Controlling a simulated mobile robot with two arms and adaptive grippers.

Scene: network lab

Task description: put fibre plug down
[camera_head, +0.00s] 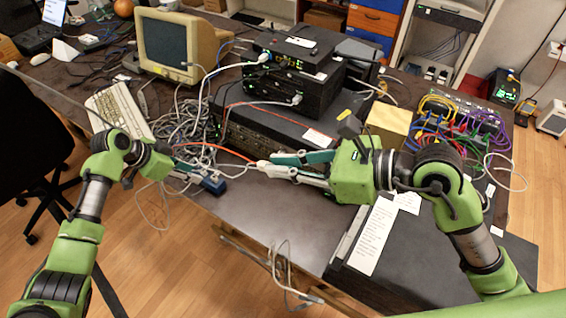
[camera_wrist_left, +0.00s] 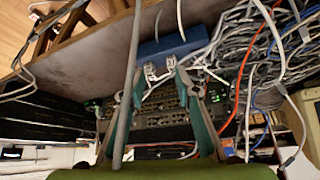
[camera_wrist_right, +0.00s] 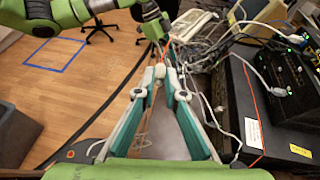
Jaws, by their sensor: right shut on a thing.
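My right gripper (camera_head: 268,164) is shut on the fibre plug, above the front part of the table. The small pale plug (camera_wrist_right: 160,71) shows between the fingertips in the right wrist view, and part of it is hidden by them. An orange fibre cable (camera_head: 232,151) runs left from the plug towards the cable heap. My left gripper (camera_head: 196,170) is near the table's front edge, left of the right gripper. In the left wrist view its fingers (camera_wrist_left: 158,72) are apart with nothing clearly held, pointing towards a blue box (camera_wrist_left: 172,45) with pale plugs in it.
A tangle of grey cables (camera_head: 180,118) lies behind the left gripper. Stacked black network devices (camera_head: 290,85) stand behind the right gripper. Loose cables (camera_head: 285,270) hang below the front edge. Bare tabletop (camera_head: 255,205) shows in front of the right gripper.

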